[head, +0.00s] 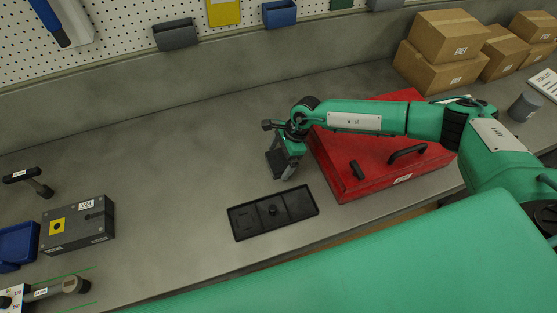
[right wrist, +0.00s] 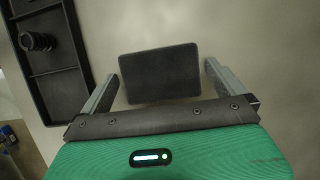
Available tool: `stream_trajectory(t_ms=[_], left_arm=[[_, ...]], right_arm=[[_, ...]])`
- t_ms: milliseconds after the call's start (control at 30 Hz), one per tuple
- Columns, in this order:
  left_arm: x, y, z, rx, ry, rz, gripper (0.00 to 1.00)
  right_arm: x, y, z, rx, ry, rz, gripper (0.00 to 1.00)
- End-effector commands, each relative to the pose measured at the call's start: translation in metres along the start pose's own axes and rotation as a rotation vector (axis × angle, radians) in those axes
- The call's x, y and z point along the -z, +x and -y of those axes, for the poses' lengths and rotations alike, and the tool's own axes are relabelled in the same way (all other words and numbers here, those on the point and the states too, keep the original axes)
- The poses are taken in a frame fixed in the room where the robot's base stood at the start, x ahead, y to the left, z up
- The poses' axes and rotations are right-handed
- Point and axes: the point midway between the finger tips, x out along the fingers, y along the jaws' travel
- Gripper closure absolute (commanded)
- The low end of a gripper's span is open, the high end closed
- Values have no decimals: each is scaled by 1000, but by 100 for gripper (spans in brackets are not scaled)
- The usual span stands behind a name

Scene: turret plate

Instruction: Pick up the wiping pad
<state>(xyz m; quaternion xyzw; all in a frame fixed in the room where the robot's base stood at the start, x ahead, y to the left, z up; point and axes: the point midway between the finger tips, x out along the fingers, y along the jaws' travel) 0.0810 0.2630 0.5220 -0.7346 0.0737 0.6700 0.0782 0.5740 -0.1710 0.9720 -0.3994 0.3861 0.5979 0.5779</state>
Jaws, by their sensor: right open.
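The wiping pad (right wrist: 160,73) is a dark, flat rectangular block on the grey bench in the right wrist view. My right gripper (right wrist: 163,82) is open, with one finger on each side of the pad and a visible gap to both. In the head view my right gripper (head: 284,172) points down at the bench, left of the red case. The pad is mostly hidden there by the gripper, and I cannot tell its height over the pad. My left gripper is not in view.
A black compartment tray (head: 240,231) lies just in front of the gripper; its edge shows in the wrist view (right wrist: 77,95). A red case (head: 345,184) with a black handle stands to the right, under my right arm. A grey block (head: 80,227) sits at left. Bench between is clear.

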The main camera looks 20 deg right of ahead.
Motion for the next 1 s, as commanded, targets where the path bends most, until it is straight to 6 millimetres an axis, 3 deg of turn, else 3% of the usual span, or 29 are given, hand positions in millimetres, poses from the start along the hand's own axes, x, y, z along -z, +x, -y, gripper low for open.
stream_trajectory(t_ms=[33, 200, 233, 667, 867, 1000], left_arm=[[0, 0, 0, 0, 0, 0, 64], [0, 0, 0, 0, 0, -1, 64], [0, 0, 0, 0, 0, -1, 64], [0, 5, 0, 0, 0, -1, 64], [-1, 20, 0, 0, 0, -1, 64], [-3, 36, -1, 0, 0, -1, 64]], right_arm=[[0, 0, 0, 0, 0, 0, 0], [0, 0, 0, 0, 0, 0, 33], [0, 0, 0, 0, 0, 0, 36], [-3, -8, 1, 1, -1, 1, 36], [-14, -35, 2, 4, -3, 2, 36], [-27, -66, 2, 5, -4, 1, 36]])
